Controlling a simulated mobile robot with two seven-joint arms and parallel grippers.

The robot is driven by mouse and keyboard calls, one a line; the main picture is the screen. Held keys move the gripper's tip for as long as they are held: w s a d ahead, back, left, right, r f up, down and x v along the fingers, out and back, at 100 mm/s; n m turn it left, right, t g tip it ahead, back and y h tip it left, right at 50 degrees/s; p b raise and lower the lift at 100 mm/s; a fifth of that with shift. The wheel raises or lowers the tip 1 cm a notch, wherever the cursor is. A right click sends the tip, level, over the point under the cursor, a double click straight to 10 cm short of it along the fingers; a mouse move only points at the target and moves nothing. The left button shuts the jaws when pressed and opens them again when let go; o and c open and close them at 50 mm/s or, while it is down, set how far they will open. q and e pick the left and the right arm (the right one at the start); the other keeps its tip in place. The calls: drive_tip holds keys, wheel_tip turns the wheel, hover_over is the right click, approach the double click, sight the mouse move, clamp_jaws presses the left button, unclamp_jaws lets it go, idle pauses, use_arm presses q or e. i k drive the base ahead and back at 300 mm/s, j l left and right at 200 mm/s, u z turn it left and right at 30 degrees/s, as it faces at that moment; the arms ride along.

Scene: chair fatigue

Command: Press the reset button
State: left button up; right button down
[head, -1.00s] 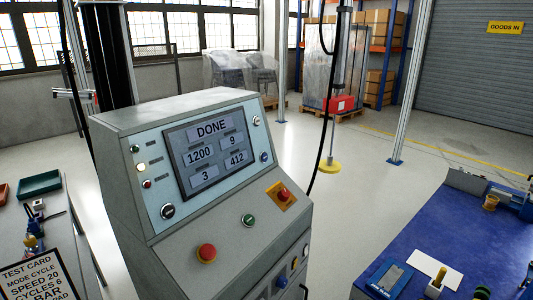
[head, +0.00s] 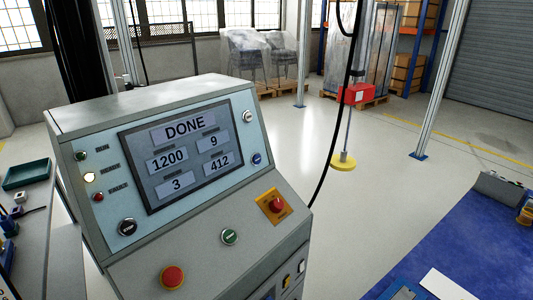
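The grey control console (head: 150,95) stands at the left and centre. Its screen (head: 185,160) reads DONE, with 1200, 9, 3 and 412 below. A small blue button (head: 257,159) sits right of the screen, under a silver knob (head: 248,116). A black round control (head: 127,227) is below the screen's left corner. On the sloped front are a green button (head: 229,237), a red mushroom button (head: 172,277) and a red button on a yellow plate (head: 276,204). The small labels are too small to read, so I cannot tell which is reset. Neither gripper is in view.
Left of the screen, one of several small lamps (head: 89,178) glows. A blue-topped bench (head: 450,240) is at the right, a side table with a green tray (head: 27,173) at the left. A yellow-footed rod (head: 343,161) and a post (head: 445,80) stand behind. Open floor lies between.

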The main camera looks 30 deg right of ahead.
sight(257, 159)
drive_tip(key=i+l, duration=0.1)
drive_tip(key=l, duration=0.3)
drive_tip(key=i+l, duration=0.1)
drive_tip(key=l, duration=0.3)
drive_tip(key=i+l, duration=0.1)
drive_tip(key=l, duration=0.3)
